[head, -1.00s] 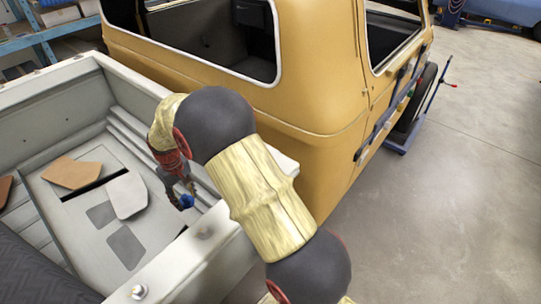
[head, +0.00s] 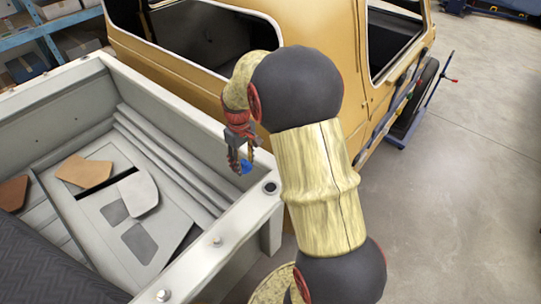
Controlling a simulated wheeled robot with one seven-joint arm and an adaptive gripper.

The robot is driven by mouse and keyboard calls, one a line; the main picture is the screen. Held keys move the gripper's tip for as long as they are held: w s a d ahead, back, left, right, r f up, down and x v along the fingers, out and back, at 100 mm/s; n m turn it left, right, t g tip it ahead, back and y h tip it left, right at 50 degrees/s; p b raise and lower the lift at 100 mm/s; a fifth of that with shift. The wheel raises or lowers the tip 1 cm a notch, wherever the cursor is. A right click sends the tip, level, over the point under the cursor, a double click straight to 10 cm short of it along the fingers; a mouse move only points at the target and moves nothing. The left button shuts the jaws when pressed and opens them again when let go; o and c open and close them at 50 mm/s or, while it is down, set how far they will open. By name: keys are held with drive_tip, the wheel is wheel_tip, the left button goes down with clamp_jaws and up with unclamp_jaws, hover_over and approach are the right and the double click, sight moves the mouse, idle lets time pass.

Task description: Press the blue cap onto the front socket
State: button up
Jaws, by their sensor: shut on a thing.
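My gripper (head: 240,167) hangs fingers down in the head view, shut on the small blue cap (head: 246,168). The fingers partly hide the cap. It is held in the air near the inner side of the pale bed rail and does not touch the socket. A dark, round, open socket (head: 270,188) sits on top of the rail at its cab end, a little right of and below the cap in the picture. I take this for the front socket.
The pale rail (head: 190,266) also carries light round fittings (head: 217,241) nearer to me. Inside the bed lie a tan panel (head: 84,172), a whitish panel (head: 138,193) and grey patches. The yellow cab (head: 190,62) stands close behind my gripper. Open floor lies right.

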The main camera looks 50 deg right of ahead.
drive_tip(key=s+d+r+n+p, duration=0.2)
drive_tip(key=s+r+n+p, duration=0.25)
drive_tip(key=s+r, duration=0.2)
drive_tip(key=n+p, duration=0.2)
drive_tip(key=n, duration=0.8)
hover_over(271, 187)
drive_tip(key=f, duration=0.1)
drive_tip(key=shift+m, duration=0.25)
drive_tip(key=shift+f+b, duration=2)
drive_tip(key=shift+f, duration=1.2)
drive_tip(key=shift+f, duration=0.1)
drive_tip(key=o, duration=1)
drive_tip(key=shift+o, duration=1.3)
drive_tip(key=shift+o, duration=1.1)
